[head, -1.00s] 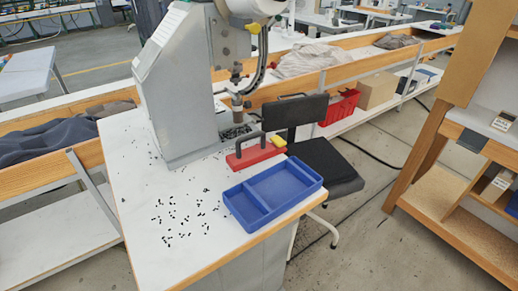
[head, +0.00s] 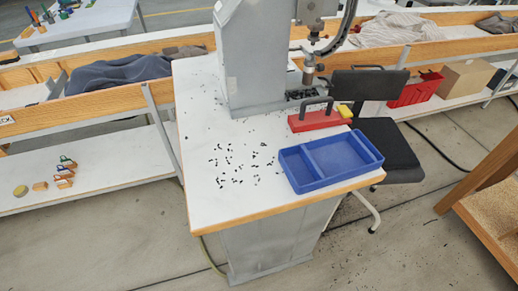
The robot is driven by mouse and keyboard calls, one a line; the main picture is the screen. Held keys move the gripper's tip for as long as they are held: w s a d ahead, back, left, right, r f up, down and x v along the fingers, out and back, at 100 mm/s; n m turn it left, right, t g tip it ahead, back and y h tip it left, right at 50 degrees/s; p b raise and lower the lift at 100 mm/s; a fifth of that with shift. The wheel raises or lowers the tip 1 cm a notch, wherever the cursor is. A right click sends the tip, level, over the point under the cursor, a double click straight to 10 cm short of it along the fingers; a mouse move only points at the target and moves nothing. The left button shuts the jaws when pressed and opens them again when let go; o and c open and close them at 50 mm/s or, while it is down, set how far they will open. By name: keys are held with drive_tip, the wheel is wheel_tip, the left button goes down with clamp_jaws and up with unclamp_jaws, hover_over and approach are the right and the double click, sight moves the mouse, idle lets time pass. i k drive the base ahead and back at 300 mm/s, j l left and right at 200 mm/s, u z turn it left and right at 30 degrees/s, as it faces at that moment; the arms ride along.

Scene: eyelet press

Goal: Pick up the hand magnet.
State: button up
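The hand magnet (head: 313,121) is a red bar with a dark arched handle on top. It lies on the white worktop (head: 207,150), behind the blue divided tray (head: 291,172) and in front of the grey press (head: 252,70). A small yellow block (head: 344,111) sits at the magnet's right end; I cannot tell whether it is part of it. Small black pieces (head: 233,160) are scattered on the worktop left of the tray. The tray looks empty and stands near the front right edge. My gripper is not in the head view.
A dark chair (head: 385,145) stands close to the worktop's right side. A wooden-edged bench (head: 120,50) with dark cloth (head: 130,75) runs behind. A wooden shelf unit (head: 495,190) stands at the right. The floor (head: 400,250) in front right is open.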

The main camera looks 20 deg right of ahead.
sight(302, 122)
drive_tip(key=i+l, duration=0.1)
drive_tip(key=l, duration=0.2)
drive_tip(key=i+l, duration=0.15)
drive_tip(key=l, duration=0.15)
drive_tip(key=i+l, duration=0.1)
drive_tip(key=l, duration=0.25)
drive_tip(key=i+l, duration=0.1)
drive_tip(key=l, duration=0.2)
drive_tip(key=u, duration=0.05)
